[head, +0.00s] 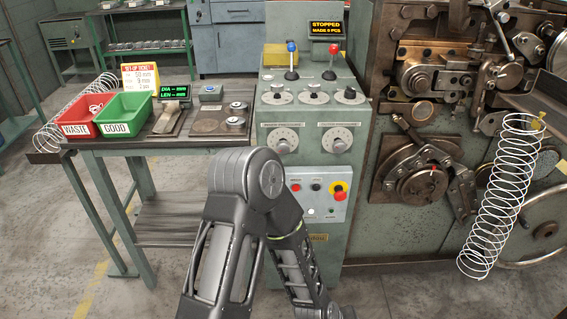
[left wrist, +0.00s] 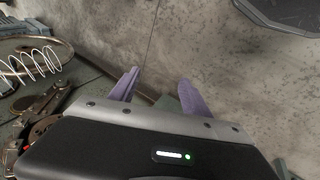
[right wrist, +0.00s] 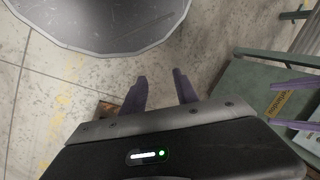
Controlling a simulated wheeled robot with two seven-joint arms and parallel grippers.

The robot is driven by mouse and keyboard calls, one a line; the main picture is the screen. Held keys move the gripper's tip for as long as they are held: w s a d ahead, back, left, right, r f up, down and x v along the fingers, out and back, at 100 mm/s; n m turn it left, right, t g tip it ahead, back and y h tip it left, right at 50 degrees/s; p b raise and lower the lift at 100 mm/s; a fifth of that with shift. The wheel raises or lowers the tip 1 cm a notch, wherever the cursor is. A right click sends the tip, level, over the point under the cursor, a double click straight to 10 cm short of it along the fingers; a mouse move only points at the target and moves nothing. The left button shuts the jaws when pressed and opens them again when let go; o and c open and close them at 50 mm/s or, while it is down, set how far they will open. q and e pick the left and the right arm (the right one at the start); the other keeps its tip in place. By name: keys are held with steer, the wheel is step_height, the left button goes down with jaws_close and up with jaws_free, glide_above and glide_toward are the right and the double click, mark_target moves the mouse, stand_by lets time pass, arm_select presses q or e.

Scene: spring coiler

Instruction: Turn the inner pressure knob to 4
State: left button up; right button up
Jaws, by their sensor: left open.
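The control cabinet (head: 310,215) stands at the centre of the head view. It carries two large round dials, a left dial (head: 283,140) and a right dial (head: 340,140), below a row of smaller knobs (head: 314,97). Their labels and settings are too small to read, so I cannot tell which is the inner pressure knob. My left gripper (left wrist: 159,77) is open and empty in the left wrist view, over floor and machine. My right gripper (right wrist: 159,75) is open and empty in the right wrist view, above the floor. Neither gripper's fingers show in the head view.
The coiling machine (head: 460,165) and a long wire spring (head: 500,195) are at right. A side table (head: 185,143) at left bears a red WASTE bin (head: 85,125) and a green GOOD bin (head: 125,122). A display (head: 326,28) reads STOPPED. My arm fills the space before the cabinet.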

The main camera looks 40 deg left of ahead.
arm_select(q)
steer(key=w+a+r+n+t+y+b, duration=0.2)
steer(key=w+a+r+n+t+b, duration=0.15)
steer(key=w+a+n+b, duration=0.45)
steer(key=w+a+r+n+t+y+b, duration=0.35)
steer(key=w+a+r+n, duration=0.2)
steer(key=w, duration=0.45)
steer(key=n+t+y+b, duration=0.3)
steer(key=n+y+b, duration=0.65)
steer(key=n, duration=1.15)
glide_toward(283, 149)
steer(key=w+a+r+h+b, duration=0.1)
steer(key=a+h, duration=0.1)
steer(key=shift+w+d, duration=0.15)
steer(key=shift+d, duration=0.05)
arm_select(e)
step_height(283, 149, down, 25)
steer(key=w+d, duration=0.1)
steer(key=shift+w+d, duration=0.2)
steer(key=shift+w, duration=0.05)
arm_select(q)
steer(key=shift+w, duration=0.1)
steer(key=x, duration=0.7)
steer(key=shift+w+a, duration=0.2)
steer(key=shift+a, duration=0.15)
arm_select(e)
steer(key=shift+f, duration=0.1)
